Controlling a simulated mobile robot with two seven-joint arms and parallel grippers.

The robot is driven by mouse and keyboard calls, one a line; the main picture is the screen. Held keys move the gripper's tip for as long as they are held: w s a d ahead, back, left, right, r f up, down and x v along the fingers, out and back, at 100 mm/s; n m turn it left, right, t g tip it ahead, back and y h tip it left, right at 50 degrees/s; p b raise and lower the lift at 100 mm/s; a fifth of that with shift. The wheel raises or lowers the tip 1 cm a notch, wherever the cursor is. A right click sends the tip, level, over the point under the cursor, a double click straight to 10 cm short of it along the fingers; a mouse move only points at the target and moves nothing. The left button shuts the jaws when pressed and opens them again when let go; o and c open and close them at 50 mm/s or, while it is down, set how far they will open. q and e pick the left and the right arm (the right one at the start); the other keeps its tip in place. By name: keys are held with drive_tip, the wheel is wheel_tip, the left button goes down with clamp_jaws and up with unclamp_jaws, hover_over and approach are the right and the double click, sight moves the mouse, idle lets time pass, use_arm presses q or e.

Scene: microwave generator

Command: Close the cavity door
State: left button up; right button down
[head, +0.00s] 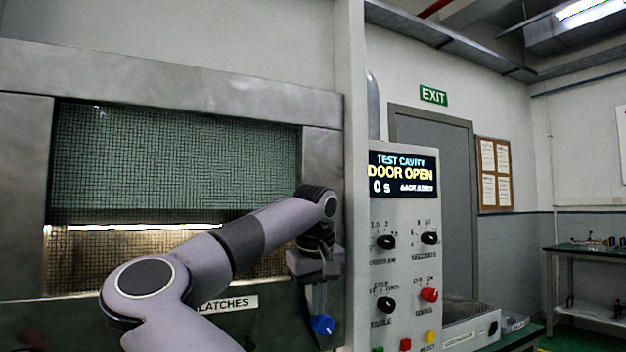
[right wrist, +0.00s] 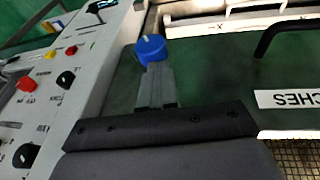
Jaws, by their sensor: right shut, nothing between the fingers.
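The test cavity (head: 150,80) stands at left in the head view, a steel frame around a mesh-covered opening. A bright strip crosses the mesh (head: 180,160); I cannot tell which parts belong to the cavity door. The control panel display (head: 403,175) reads "DOOR OPEN". My right gripper (head: 319,310) is shut and empty, pointing down in front of the green lower panel (head: 270,325). Its fingertips (right wrist: 153,72) are close to a blue knob (right wrist: 151,50), which also shows in the head view (head: 322,325); contact cannot be told. My left gripper is out of view.
The grey control panel (head: 408,260) with knobs and buttons stands just right of my right gripper. A black handle (right wrist: 285,32) and a "LATCHES" label (right wrist: 290,99) are on the green panel. A bench (head: 590,255) stands far right.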

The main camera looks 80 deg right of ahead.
use_arm(q)
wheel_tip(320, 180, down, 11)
drive_tip(key=b, duration=1.2)
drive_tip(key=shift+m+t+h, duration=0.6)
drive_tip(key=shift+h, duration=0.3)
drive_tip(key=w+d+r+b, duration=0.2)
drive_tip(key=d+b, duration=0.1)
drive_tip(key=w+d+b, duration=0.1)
drive_tip(key=b, duration=0.1)
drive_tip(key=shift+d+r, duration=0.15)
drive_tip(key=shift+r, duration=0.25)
use_arm(e)
wheel_tip(320, 180, down, 25)
drive_tip(key=shift+f, duration=0.2)
drive_tip(key=shift+r, duration=0.1)
